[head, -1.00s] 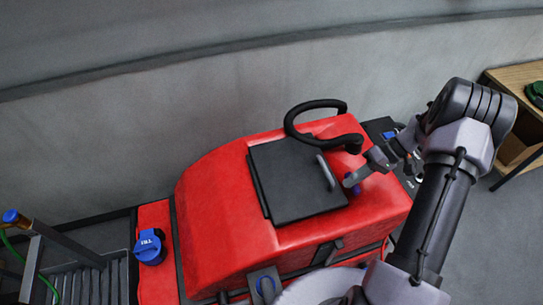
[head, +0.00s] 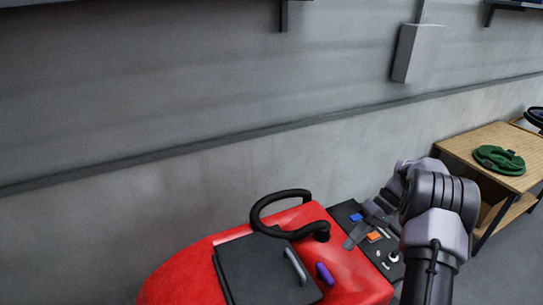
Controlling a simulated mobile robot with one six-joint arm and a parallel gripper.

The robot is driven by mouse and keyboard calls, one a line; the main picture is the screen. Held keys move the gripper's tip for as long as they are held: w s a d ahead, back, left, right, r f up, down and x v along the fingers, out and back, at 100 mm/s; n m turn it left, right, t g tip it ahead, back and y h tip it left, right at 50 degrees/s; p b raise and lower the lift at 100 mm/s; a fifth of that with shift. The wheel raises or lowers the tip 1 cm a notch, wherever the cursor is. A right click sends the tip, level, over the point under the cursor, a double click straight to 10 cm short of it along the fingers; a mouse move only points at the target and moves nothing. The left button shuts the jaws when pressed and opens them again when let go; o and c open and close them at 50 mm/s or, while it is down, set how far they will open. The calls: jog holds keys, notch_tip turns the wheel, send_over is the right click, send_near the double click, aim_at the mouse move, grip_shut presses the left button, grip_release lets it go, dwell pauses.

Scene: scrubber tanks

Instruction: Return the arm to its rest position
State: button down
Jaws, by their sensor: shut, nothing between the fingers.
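My arm rises at the lower right of the head view. My gripper (head: 352,238) is shut and empty, at the right end of the red scrubber (head: 190,274), near its dark control panel (head: 346,212). I cannot tell whether it touches the machine. The black lid (head: 252,272) on the scrubber is closed, with a grey handle (head: 296,266). A purple-blue handle (head: 325,273) stands beside the lid. A black looped hose (head: 262,208) lies behind the lid.
A wooden bench (head: 487,145) with a green coiled item (head: 499,159) stands at the right. A grey wall box (head: 417,52) hangs above. The wall runs close behind the scrubber.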

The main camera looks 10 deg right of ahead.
jog(key=s+a+m+t+h+b, duration=0.2)
jog(key=s+a+h+b, duration=0.15)
jog(key=a+b, duration=0.55)
jog(key=s+a+m+t+h+b, duration=0.15)
jog(key=s+a+b, duration=0.25)
jog(key=a+b, duration=0.6)
jog(key=s+a+f+m+t+b, duration=0.1)
jog(key=s+a+f+t+b, duration=0.1)
jog(key=s+f+b, duration=0.3)
jog(key=s+a+f+m+t+h+b, duration=0.1)
jog(key=s+a+f+b, duration=0.3)
jog(key=s, duration=0.4)
jog(key=shift+a+f+m+t+b, duration=0.25)
jog(key=shift+f+m+t+b, duration=0.25)
jog(key=shift+f, duration=0.2)
